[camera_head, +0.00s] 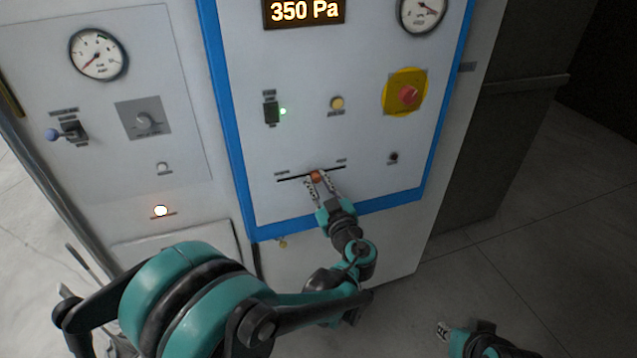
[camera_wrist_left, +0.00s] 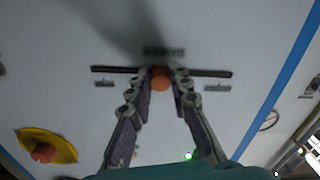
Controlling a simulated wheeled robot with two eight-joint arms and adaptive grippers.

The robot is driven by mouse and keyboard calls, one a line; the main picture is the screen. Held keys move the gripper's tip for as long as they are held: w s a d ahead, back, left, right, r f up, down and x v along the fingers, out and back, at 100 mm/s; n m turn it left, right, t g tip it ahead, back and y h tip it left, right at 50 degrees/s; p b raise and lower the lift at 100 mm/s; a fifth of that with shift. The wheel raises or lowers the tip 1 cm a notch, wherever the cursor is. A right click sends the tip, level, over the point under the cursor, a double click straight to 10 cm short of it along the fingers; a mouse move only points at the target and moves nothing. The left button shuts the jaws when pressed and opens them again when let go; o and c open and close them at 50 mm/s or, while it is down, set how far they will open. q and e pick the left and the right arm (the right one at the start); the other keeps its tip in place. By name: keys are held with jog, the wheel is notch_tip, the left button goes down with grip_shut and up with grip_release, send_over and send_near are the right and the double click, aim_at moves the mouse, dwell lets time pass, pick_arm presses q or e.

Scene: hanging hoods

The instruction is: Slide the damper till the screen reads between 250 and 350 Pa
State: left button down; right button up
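The screen (camera_head: 305,11) at the top of the blue-framed panel reads 350 Pa. The damper is an orange knob (camera_head: 316,176) on a dark slanting slot, slightly right of the slot's middle in the head view. My left gripper (camera_head: 317,178) reaches it from below. In the left wrist view, the orange knob (camera_wrist_left: 160,80) sits between the two fingertips, which close in on both sides of it. The slot (camera_wrist_left: 209,73) runs out to either side. My right gripper (camera_head: 443,330) is at the bottom right, away from the panel; its finger opening is unclear.
A lever (camera_head: 70,131) and knob (camera_head: 144,121) are on the left panel. Floor is clear at right.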

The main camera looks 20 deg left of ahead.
pick_arm(q)
jog(key=shift+s+a, duration=0.35)
jog(key=shift+a, duration=0.2)
jog(key=c, duration=1.4)
grip_release()
jog(key=shift+o, duration=0.2)
jog(key=v, duration=1.2)
